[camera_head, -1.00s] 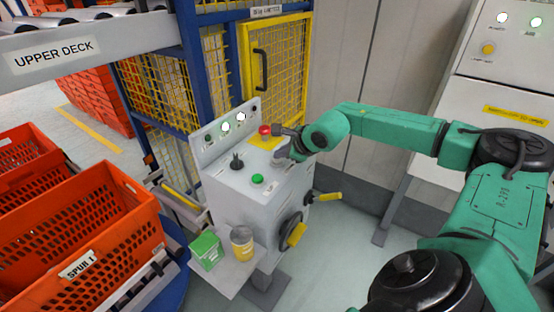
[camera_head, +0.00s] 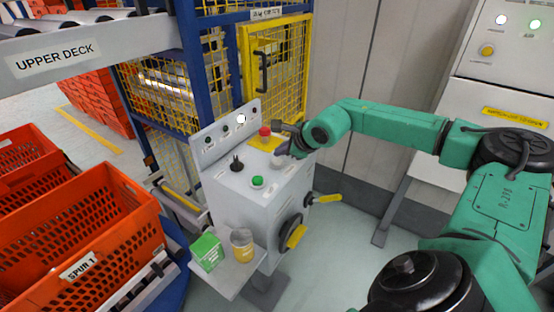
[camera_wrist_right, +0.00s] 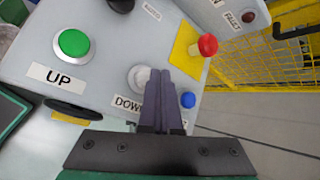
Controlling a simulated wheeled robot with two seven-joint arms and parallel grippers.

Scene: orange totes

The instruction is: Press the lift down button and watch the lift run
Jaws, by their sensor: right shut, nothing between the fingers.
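The grey control box (camera_head: 235,195) stands in front of the lift cage (camera_head: 165,95). Its white DOWN button (camera_wrist_right: 139,78) shows in the right wrist view, beside a partly covered label. My right gripper (camera_wrist_right: 161,80) is shut and empty, its fingertips overlapping the right edge of that button in view; I cannot tell whether they touch it. In the head view my right gripper (camera_head: 284,146) is over the box's back right part. The green UP button (camera_head: 257,181) is clear of it. One white lamp (camera_head: 241,118) is lit on the panel. Bright rollers (camera_head: 168,84) show inside the cage. My left gripper is out of view.
A red mushroom button (camera_head: 265,131) on a yellow plate and a blue button (camera_wrist_right: 188,100) are close to my right gripper. A black selector knob (camera_head: 236,163) is on the box top. A green carton (camera_head: 207,251) and a yellow-labelled can (camera_head: 242,246) stand on the shelf below.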

